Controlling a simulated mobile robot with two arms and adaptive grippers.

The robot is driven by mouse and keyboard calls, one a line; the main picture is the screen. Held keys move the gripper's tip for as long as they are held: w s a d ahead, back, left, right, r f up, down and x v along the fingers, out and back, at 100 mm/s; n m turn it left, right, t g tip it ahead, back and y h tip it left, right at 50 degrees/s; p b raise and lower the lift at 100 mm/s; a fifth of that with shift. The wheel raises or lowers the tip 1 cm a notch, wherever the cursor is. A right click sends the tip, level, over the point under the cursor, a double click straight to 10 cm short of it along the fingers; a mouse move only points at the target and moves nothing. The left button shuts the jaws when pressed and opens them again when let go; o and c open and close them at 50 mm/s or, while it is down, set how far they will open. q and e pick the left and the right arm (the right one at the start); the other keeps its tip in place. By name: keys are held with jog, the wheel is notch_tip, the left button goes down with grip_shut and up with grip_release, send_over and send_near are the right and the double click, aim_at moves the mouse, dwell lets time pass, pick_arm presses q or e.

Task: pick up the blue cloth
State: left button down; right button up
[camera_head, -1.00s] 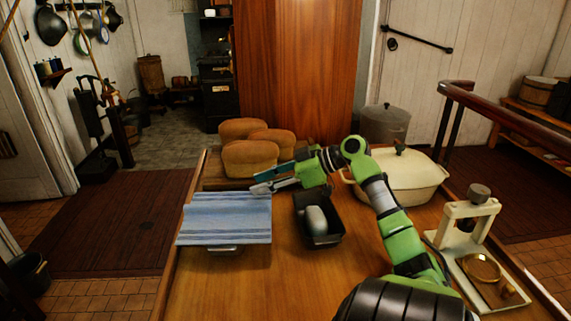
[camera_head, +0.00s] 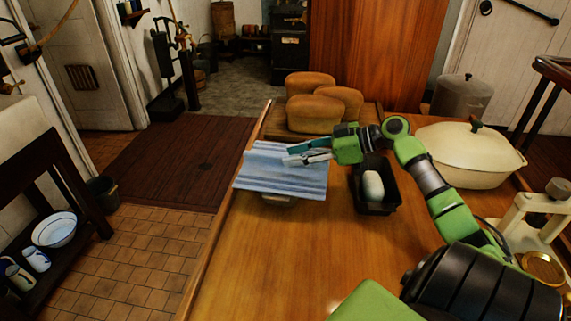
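The blue cloth (camera_head: 270,180), striped in blue and white, lies flat over something on the wooden table. A small pale piece of what is under it shows below its front edge; the rest is hidden. My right gripper (camera_head: 286,155) reaches in from the right over the cloth's far edge, fingers pointing left. Its two fingers are apart with nothing seen between them. Whether they touch the cloth I cannot tell. My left gripper is not in view.
A black tin (camera_head: 378,208) with a pale oval object (camera_head: 373,186) stands right of the cloth. Several loaves (camera_head: 316,113) sit on a board behind. A cream lidded pot (camera_head: 475,160) is at the right. The table front (camera_head: 270,265) is clear.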

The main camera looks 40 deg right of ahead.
aim_at(285, 156)
jog(key=x, duration=0.3)
jog(key=shift+w+f, duration=0.1)
jog(key=shift+w, duration=0.05)
grip_shut()
